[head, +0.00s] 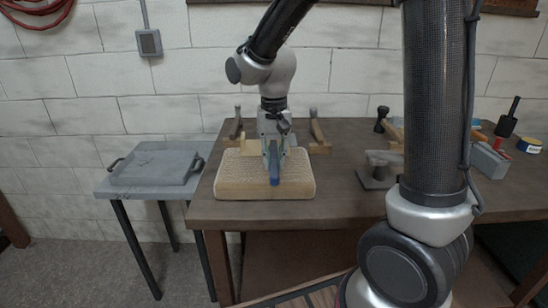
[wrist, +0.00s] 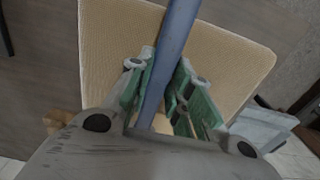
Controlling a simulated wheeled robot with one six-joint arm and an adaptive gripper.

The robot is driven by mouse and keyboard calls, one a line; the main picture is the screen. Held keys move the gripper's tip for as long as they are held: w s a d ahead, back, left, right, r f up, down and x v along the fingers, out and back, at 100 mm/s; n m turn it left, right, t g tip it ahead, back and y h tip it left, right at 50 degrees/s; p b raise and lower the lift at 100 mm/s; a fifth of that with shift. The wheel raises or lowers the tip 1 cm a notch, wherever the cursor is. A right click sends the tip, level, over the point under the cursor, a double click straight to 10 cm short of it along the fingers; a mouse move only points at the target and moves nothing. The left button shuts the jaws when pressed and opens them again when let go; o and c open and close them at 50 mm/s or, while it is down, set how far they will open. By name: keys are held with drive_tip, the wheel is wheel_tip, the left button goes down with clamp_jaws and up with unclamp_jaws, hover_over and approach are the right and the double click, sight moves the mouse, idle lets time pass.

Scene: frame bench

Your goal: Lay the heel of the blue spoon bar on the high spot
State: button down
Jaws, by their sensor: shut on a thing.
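The blue spoon bar (head: 274,165) is held in my gripper (head: 272,145), over the front part of a block with a woven tan top (head: 235,178). In the wrist view the bar (wrist: 175,35) runs up and away between the green fingers of my gripper (wrist: 160,85), which are shut on it. The woven top (wrist: 120,50) lies below the bar in that view. I cannot tell whether the bar touches the top. No separate high spot can be made out, and the bar's rear end is hidden by the gripper.
The block sits on a dark wooden bench (head: 335,205). Behind it stand two upright posts (head: 318,132) on a wooden frame. A metal stand (head: 380,170) is to the right. A grey tray (head: 150,165) lies on a side table at left.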

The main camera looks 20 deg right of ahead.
sight(274, 159)
drive_tip(key=shift+f, duration=0.1)
drive_tip(key=c, duration=1.3)
unclamp_jaws()
wheel_tip(274, 159, up, 11)
drive_tip(key=s+d+n+t, duration=0.3)
drive_tip(key=s+d+t, duration=0.1)
drive_tip(key=s+d, duration=1.1)
drive_tip(key=s+r, duration=0.1)
drive_tip(key=s, duration=0.3)
drive_tip(key=shift+n, duration=0.3)
